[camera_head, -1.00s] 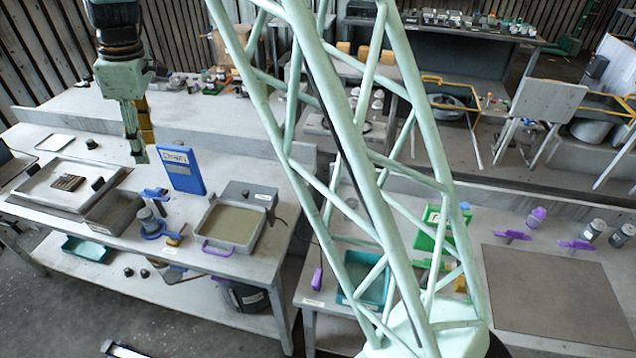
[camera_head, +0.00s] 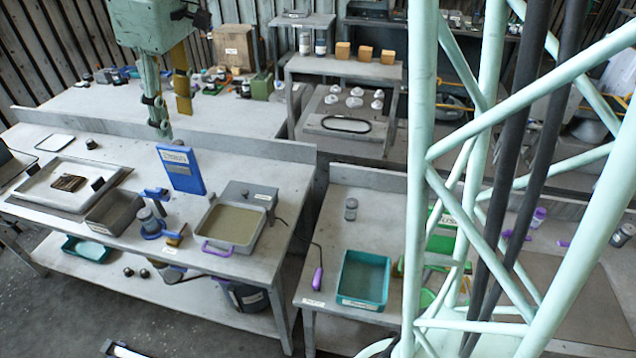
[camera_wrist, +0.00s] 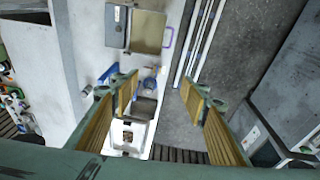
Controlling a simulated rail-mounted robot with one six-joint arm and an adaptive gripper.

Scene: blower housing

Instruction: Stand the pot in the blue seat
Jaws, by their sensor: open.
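The blue seat (camera_head: 152,234) is on the left bench, left of the grey tray with the purple handle. A small grey cylinder, which may be the pot (camera_head: 146,215), shows at this seat. I cannot tell whether it stands inside or just behind it. The seat and cylinder are too small there to make out well.
The blue board (camera_head: 181,168) stands upright on the bench near the gripper. The grey tray (camera_head: 268,232) and a dark open bin (camera_head: 132,222) flank the seat. A teal tray (camera_head: 382,303) and a grey jar (camera_head: 351,208) are on the right bench.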

